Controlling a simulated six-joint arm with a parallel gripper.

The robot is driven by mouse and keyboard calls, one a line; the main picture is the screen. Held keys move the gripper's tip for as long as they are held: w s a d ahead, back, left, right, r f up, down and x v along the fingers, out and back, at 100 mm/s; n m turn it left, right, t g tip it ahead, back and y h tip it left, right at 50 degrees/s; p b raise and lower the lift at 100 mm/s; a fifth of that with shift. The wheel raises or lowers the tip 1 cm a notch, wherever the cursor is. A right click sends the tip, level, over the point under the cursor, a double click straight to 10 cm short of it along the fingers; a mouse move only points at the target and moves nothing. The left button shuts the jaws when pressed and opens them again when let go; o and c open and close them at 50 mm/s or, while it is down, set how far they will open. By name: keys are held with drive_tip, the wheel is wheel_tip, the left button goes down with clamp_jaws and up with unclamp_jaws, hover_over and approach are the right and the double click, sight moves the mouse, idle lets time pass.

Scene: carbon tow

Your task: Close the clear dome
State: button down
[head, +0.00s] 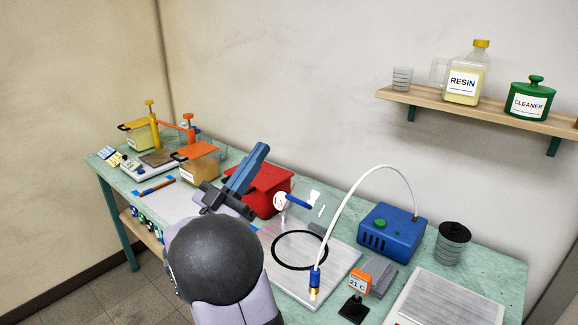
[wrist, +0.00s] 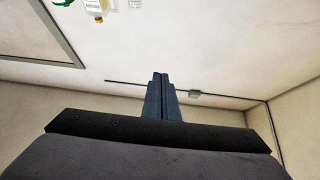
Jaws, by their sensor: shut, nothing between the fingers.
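The clear dome (head: 314,195) shows faintly in the head view, mostly by white glints, with a blue handle (head: 298,201) and a round white gauge (head: 280,201) near it. It appears tilted up at the back of a metal plate (head: 340,262); its exact outline is hard to make out. A black ring (head: 300,250) lies bare on the plate. My gripper (head: 263,147) is up and left of the dome, apart from it, its blue fingers pointing up and right. In the wrist view my gripper (wrist: 160,75) is shut and empty, facing the wall; no dome shows there.
A red bin (head: 265,188) stands behind my gripper. A white hose (head: 345,215) arches from a blue box (head: 391,232) to a fitting (head: 315,282) at the plate's front right. A 21 C sign (head: 358,284) stands beside the plate. Jars and a scale (head: 150,165) fill the far left.

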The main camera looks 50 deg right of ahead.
wheel_tip(320, 180, up, 6)
drive_tip(key=p, duration=0.5)
drive_tip(key=y+p, duration=0.7)
drive_tip(key=y, duration=0.3)
hover_over(310, 207)
drive_tip(key=w+a, duration=0.1)
drive_tip(key=w, duration=0.3)
drive_tip(key=f, duration=1.8)
drive_tip(key=shift+a, duration=0.2)
drive_tip(key=a+f, duration=0.2)
drive_tip(key=f, duration=0.1)
drive_tip(key=shift+a, duration=0.2)
drive_tip(key=shift+f, duration=0.2)
